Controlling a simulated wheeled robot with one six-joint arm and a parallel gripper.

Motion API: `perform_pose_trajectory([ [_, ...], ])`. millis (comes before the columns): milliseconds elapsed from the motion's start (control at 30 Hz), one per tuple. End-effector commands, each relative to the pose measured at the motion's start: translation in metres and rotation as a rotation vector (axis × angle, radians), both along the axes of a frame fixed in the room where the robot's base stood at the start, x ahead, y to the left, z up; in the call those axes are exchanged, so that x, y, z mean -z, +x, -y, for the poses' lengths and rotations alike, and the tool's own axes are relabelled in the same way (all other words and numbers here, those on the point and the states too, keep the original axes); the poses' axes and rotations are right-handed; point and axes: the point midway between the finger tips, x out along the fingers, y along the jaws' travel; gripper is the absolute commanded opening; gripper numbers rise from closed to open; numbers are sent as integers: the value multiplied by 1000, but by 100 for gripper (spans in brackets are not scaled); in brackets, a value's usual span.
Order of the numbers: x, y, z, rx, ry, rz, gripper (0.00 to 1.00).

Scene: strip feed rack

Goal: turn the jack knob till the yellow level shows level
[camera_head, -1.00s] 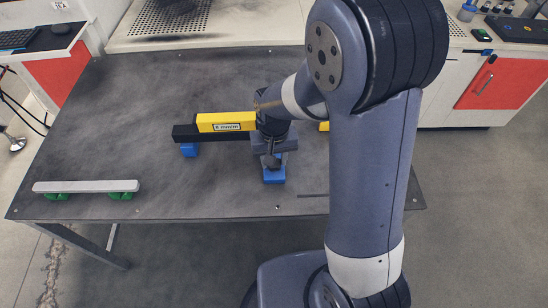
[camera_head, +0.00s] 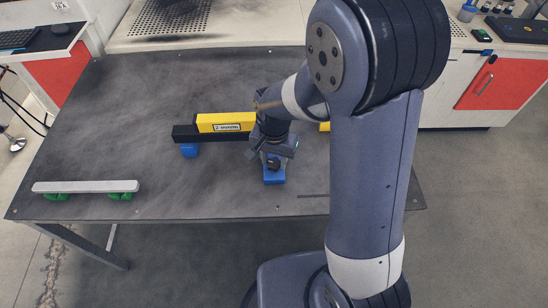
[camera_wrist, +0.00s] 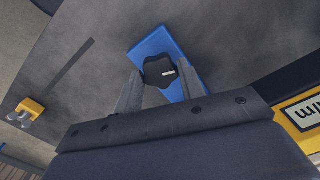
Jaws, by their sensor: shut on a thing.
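The yellow level (camera_head: 225,122) lies on a dark beam (camera_head: 186,133) in the head view. Its white label shows small text that looks like "2 mm/m", hard to read. Part of the label also shows at the right of the wrist view. A blue jack (camera_head: 274,177) stands at the beam's near side, with a black lobed knob (camera_wrist: 158,71) on it. The knob has a white mark. My gripper (camera_wrist: 160,82) is shut on the knob, one finger on each side. My arm hides the middle of the level and beam.
A blue block (camera_head: 188,150) stands under the beam's left end. A pale bar (camera_head: 85,186) rests on two green supports at the table's (camera_head: 180,95) left front. A small yellow piece (camera_wrist: 32,110) shows in the wrist view. The table's left middle is clear.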

Motion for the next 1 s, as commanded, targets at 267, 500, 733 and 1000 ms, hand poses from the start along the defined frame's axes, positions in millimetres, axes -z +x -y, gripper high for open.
perform_pose_trajectory([
  [267,-1,1,0,0,1,4,15],
  [500,-1,1,0,0,0,2,55],
  [733,0,0,0,0,1,1,59],
  [1000,-23,1,0,0,2,5,59],
])
